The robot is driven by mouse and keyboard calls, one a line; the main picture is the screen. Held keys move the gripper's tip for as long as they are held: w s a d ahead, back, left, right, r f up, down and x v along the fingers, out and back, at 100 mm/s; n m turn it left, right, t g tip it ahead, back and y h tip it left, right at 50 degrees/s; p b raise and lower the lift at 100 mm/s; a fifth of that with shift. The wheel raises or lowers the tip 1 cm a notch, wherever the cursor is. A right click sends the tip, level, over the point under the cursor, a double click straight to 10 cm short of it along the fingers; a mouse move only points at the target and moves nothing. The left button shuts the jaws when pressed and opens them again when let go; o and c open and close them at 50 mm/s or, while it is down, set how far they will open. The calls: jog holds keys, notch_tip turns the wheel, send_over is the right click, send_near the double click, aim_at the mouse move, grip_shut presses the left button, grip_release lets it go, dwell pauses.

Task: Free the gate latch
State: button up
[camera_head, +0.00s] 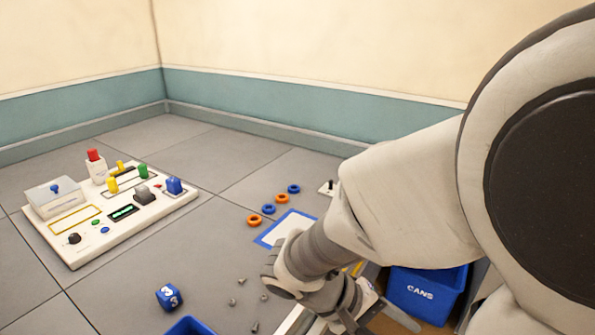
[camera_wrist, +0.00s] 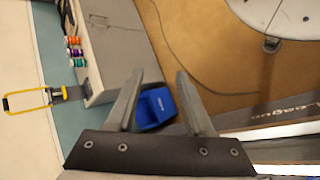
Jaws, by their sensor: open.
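I cannot make out a gate latch for certain in either view. In the wrist view, my gripper (camera_wrist: 158,75) shows two grey fingers spread apart, with nothing between their tips. Beyond the fingers, a blue bin (camera_wrist: 157,106) stands lower down. A yellow loop-shaped piece (camera_wrist: 28,100) with a dark end sits at the left against the pale wall; I cannot tell whether it is a latch. In the head view my arm reaches down at the right and covers part of the scene; the fingers are not clear there.
In the head view, a control panel (camera_head: 150,222) with coloured switches lies left. Several rings (camera_head: 268,208), a blue cube (camera_head: 169,297) and small screws (camera_head: 232,302) lie mid-floor. A blue bin marked CANS (camera_head: 422,295) is lower right. The wrist view shows a brown floor and cable (camera_wrist: 185,75).

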jog(key=w+a+f+n+t+h+b, duration=0.1)
jog(key=w+a+f+n+t+b, duration=0.35)
jog(key=a+f+t, duration=0.5)
jog(key=w+a+f+n+t+b, duration=0.4)
jog(key=w+a+f+n+t, duration=0.15)
jog(key=f, duration=0.65)
jog(key=shift+n, duration=0.4)
jog(key=x, duration=0.5)
jog(key=b+x, duration=0.1)
jog(key=x, duration=0.5)
jog(key=d+b+x, duration=0.1)
jog(key=x, duration=0.5)
jog(key=shift+s+r, duration=0.1)
jog(key=shift+r, duration=0.05)
jog(key=shift+c, duration=0.2)
grip_shut()
